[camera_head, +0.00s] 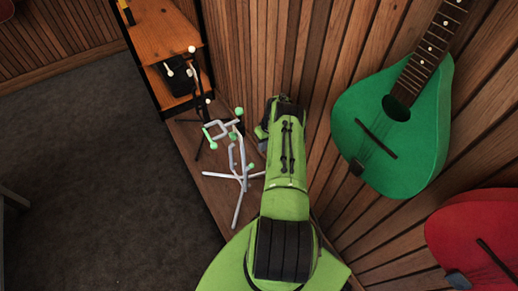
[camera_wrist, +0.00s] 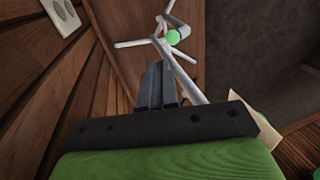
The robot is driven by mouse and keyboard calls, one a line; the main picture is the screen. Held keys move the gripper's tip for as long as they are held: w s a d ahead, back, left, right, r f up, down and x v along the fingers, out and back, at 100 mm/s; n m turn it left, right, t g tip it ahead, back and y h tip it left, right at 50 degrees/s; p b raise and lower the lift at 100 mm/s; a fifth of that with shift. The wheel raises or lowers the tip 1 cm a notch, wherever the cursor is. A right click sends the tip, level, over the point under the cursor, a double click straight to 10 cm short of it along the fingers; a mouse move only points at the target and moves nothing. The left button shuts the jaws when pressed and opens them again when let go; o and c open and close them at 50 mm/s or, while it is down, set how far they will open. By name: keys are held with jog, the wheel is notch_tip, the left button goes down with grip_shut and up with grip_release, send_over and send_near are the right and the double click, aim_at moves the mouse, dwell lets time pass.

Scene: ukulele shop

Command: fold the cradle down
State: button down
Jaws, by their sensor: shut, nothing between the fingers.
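A white tube stand (camera_head: 241,181) with splayed legs stands on the wooden ledge left of my arm in the head view. Its cradle (camera_head: 239,111) is a bent white frame with green knobs near the top. In the wrist view the stand's white tube (camera_wrist: 184,79) runs just right of and beyond my fingers, with a green knob (camera_wrist: 173,37) and legs further off. My gripper (camera_wrist: 157,66) is shut and empty, beside the stand. I cannot tell whether it touches the tube. In the head view my green arm hides most of the gripper.
A black stand with white tips (camera_head: 190,73) is by the orange wooden shelf (camera_head: 166,38) behind. A green ukulele (camera_head: 420,135) and a red instrument (camera_head: 470,235) hang on the slatted wall at right.

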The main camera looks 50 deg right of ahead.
jog(key=b+x, duration=0.3)
jog(key=x, duration=0.6)
